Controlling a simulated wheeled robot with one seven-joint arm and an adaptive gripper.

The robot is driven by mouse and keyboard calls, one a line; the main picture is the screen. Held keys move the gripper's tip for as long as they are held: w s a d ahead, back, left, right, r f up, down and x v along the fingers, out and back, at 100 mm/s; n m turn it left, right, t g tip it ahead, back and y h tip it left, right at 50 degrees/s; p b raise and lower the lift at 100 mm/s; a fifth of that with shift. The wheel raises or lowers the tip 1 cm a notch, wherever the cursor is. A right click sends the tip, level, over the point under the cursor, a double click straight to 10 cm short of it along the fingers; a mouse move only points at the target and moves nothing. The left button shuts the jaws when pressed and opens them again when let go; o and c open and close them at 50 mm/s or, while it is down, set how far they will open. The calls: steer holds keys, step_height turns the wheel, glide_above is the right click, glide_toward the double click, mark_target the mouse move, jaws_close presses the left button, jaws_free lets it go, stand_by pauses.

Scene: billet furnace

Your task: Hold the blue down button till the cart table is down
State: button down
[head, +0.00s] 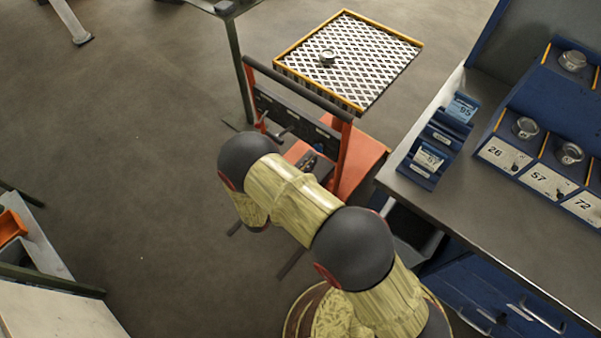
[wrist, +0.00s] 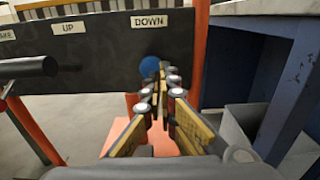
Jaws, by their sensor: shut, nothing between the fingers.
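The blue down button (wrist: 149,66) sits on the dark panel (wrist: 100,66) below the DOWN label (wrist: 148,21) in the wrist view. My gripper (wrist: 163,74) is shut and empty. Its fingertips are at the button's right side and overlap part of it; I cannot tell whether they press it. The cart table (head: 395,54) shows in the head view as a diamond-patterned top with yellow edges, raised above the cart's orange base (head: 362,163). My arm hides part of the cart's front.
The UP label (wrist: 68,28) is left of DOWN. A black knob or handle (wrist: 28,68) sticks out at the panel's left. A grey workbench (head: 440,190) with blue holders stands close on the cart's right. Open floor (head: 150,140) lies to the left.

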mark_target(320, 151)
steer(key=shift+x, duration=1.25)
steer(key=shift+x, duration=0.9)
steer(key=shift+w+r, duration=0.1)
steer(key=shift+w, duration=0.05)
steer(key=shift+w+r, duration=0.15)
steer(key=shift+r, duration=0.05)
steer(key=shift+d+f, duration=0.1)
stand_by(3.0)
steer(key=shift+s+f, duration=0.1)
steer(key=shift+s, duration=0.2)
steer(key=p+v, duration=0.1)
steer(key=v, duration=1.3)
steer(key=shift+a, duration=0.3)
